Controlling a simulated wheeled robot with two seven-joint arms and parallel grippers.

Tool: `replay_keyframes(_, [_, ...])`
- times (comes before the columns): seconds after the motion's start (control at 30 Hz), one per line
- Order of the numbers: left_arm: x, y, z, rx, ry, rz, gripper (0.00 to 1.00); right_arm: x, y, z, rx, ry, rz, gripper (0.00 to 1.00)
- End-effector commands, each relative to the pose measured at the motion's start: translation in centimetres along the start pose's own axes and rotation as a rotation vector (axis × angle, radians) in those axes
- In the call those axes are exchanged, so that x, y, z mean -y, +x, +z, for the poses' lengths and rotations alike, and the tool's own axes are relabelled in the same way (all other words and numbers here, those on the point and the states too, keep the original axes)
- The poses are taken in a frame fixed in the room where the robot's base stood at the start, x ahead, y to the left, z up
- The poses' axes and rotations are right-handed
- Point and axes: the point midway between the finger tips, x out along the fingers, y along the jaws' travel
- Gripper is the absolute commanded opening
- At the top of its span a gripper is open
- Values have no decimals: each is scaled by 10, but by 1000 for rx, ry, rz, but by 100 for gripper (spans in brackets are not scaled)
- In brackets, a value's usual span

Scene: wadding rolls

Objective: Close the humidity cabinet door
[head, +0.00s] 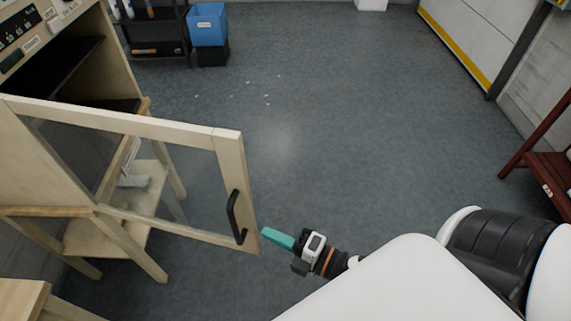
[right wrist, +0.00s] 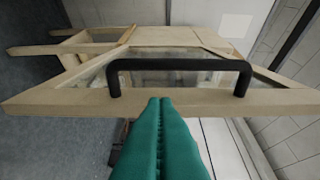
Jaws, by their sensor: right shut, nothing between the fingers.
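The humidity cabinet (head: 60,32) stands at the left in the head view, a pale wooden case with a dark interior. Its wood-framed glass door (head: 180,131) stands wide open, swung out to the right. A black bar handle (head: 235,217) is on the door's free edge. My right gripper (head: 265,233) has teal fingers, shut and empty, just right of the door's lower free corner. In the right wrist view the shut fingers (right wrist: 160,100) point at the door's edge, beside the black handle (right wrist: 180,65); contact cannot be told. My left gripper is not in view.
The cabinet rests on a wooden stand (head: 150,225). A blue bin (head: 208,24) and a dark shelf rack (head: 155,30) stand at the back. A dark red rack (head: 545,165) is at the right edge. The grey floor between is open, with small white scraps on it.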

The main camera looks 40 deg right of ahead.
Motion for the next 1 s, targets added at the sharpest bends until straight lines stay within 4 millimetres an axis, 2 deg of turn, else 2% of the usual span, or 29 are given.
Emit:
replay_keyframes(0.1, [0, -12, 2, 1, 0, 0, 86, 5, 23, 0, 0, -1, -3, 0])
replay_keyframes(0.33, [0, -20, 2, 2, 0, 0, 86, 2, 47, 0, 0, 0, -1, 0])
replay_keyframes(0.77, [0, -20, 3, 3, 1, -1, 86, 0, 50, 0, 1, 1, -1, 0])
replay_keyframes(1.0, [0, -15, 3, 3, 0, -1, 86, -1, 51, -17, 25, -5, -1, 0])
